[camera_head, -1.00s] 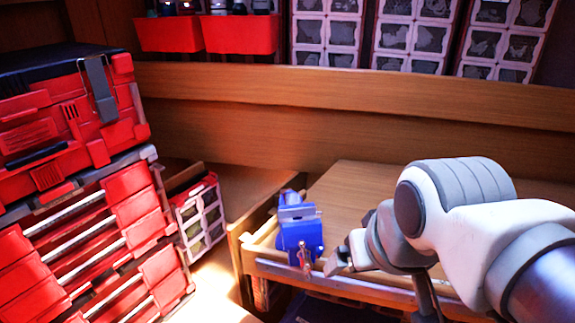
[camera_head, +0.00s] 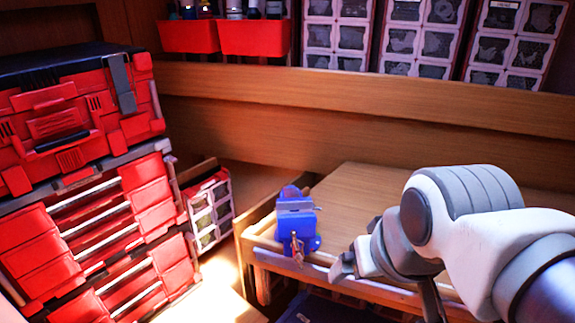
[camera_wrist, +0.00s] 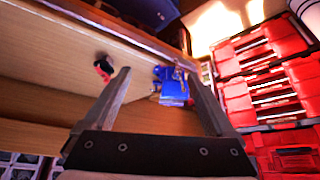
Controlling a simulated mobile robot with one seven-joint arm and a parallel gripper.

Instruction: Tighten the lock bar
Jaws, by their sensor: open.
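A blue bench vise (camera_head: 297,218) stands at the near left corner of the wooden workbench. A thin copper-coloured bar (camera_head: 297,250) on its front looks like the lock bar; it is small and its exact tilt is hard to tell. My gripper (camera_head: 343,264) is to the right of the vise, apart from it, by the bench's front edge. In the wrist view, my gripper (camera_wrist: 158,75) is open and empty, with the vise (camera_wrist: 174,88) seen between the fingers, beyond them. The bar is not clear there.
A red tool chest (camera_head: 85,190) stands at the left. A small drawer case (camera_head: 210,210) is beside it. The workbench top (camera_head: 360,195) is mostly clear. Red bins (camera_head: 255,37) and drawer cabinets (camera_head: 425,40) are at the back.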

